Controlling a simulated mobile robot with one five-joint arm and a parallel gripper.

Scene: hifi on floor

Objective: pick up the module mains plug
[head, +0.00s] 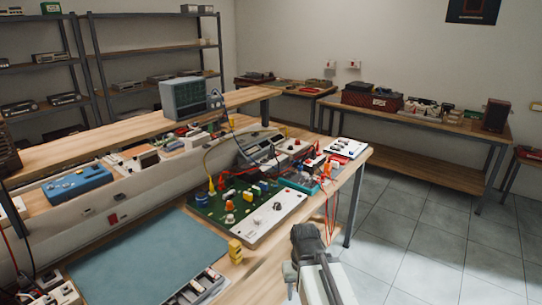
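I cannot make out the module mains plug with certainty in the head view. A green circuit module (215,205) with a white control panel (275,215) lies on the wooden bench, with cables and small coloured parts on it. My gripper (303,250) is at the lower middle, beside the bench's right edge. It looks dark and grey, and its fingertips are not clear. I cannot tell whether it is open or shut, and no held thing shows. It is apart from the circuit module.
A blue-grey mat (145,262) covers the near bench. Yellow blocks (235,250) stand near its right corner. Red leads (329,205) hang near the bench's right edge. A raised wooden shelf (130,128) runs behind. The tiled floor (420,240) at right is clear.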

